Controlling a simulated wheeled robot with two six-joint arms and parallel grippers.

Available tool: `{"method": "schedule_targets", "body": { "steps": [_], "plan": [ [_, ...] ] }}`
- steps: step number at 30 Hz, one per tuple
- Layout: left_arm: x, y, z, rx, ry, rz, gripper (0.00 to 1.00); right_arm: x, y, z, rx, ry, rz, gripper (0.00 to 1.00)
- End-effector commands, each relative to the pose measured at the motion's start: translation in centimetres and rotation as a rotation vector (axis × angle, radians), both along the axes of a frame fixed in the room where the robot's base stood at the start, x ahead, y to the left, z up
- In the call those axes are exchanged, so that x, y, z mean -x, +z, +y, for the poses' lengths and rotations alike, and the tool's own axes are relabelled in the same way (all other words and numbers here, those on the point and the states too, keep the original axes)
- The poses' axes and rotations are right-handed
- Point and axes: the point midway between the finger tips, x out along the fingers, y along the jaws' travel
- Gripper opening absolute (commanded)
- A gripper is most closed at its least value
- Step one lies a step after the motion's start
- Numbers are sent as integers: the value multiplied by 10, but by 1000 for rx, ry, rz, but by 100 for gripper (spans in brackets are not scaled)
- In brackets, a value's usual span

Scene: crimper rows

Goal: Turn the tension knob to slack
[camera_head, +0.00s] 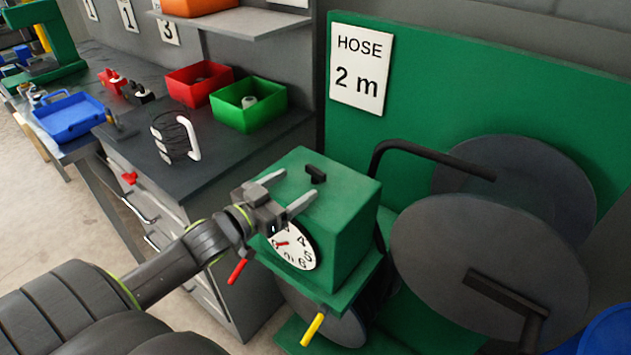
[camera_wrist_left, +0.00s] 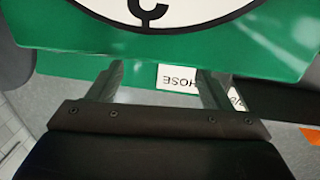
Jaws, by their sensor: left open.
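The green machine box (camera_head: 345,225) stands in the middle of the head view, with a small black bar-shaped knob (camera_head: 315,174) on its top. I cannot tell for sure that this is the tension knob. A white numbered dial (camera_head: 298,251) with a red pointer is on its front face, partly hidden by my gripper. My left gripper (camera_head: 288,189) is open and empty, its fingers near the box's top front edge, short of the black knob. In the left wrist view the open fingers (camera_wrist_left: 160,74) show below the dial's edge (camera_wrist_left: 165,8). My right gripper is not in view.
A red-handled lever (camera_head: 237,271) and a yellow-handled lever (camera_head: 312,329) stick out below the box. A large grey reel (camera_head: 490,240) stands to the right. Red (camera_head: 190,92) and green (camera_head: 268,112) bins and a wire coil (camera_head: 172,138) sit on the bench left.

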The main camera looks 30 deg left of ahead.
Motion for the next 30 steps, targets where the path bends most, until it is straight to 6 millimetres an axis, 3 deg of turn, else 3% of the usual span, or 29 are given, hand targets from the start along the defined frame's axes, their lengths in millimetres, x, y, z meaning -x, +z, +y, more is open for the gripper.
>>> {"method": "schedule_targets", "body": {
  "steps": [3,15,27,30],
  "plan": [
    [-18,-2,-5,1,-6,-5,73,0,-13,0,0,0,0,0],
    [-66,1,-14,1,-2,-1,73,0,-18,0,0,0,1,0],
    [-72,1,-15,0,-3,1,73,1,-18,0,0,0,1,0],
    [-72,1,-15,0,-3,1,61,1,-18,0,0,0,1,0]
  ]
}}
